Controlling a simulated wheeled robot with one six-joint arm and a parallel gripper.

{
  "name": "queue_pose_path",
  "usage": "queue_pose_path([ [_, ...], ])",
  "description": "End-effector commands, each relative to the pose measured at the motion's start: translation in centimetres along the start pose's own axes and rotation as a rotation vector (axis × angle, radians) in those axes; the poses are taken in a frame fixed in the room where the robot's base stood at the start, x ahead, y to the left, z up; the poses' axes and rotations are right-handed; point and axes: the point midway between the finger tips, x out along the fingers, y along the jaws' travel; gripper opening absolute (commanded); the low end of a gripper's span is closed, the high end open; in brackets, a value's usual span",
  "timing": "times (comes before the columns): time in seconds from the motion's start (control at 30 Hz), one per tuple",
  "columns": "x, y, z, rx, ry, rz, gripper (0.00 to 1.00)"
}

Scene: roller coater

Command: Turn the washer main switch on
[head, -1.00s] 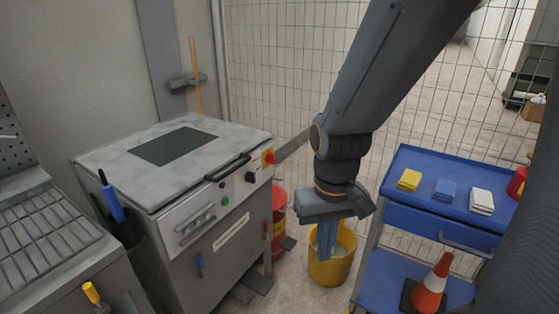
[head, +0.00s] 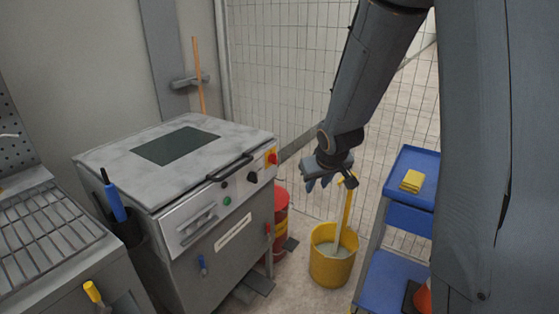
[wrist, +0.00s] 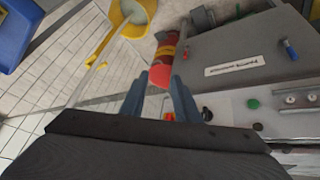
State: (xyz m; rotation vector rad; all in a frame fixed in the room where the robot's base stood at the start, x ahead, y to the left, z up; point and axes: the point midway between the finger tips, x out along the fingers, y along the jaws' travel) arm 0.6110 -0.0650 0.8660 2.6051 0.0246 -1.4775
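The washer is the grey cabinet (head: 190,238) with a pale lid and a front control panel. Its main switch, a red knob on a yellow plate (head: 271,157), sits at the panel's right end. In the wrist view the red and yellow switch (wrist: 169,115) shows small between the finger bases, partly hidden by my gripper. My gripper (head: 318,184) is to the right of the switch, apart from it, in front of the mesh fence. In the wrist view my gripper (wrist: 160,88) has its two blue-grey fingers apart with nothing held.
A black knob (head: 252,177) and green button (head: 227,200) are beside the switch. A black lid handle (head: 230,168) projects above the panel. A red canister (head: 281,222) and yellow bucket (head: 332,266) stand on the floor. A blue cart (head: 405,220) is at right.

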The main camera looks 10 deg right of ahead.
Motion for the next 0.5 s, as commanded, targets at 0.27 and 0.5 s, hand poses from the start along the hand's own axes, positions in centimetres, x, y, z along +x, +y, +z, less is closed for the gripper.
queue_pose_path([
  [0.27,8.7,2.9,-11.9,-0.120,0.431,-0.110,0.29],
  [0.5,12.7,2.2,-15.9,-0.206,0.763,-0.344,0.29],
])
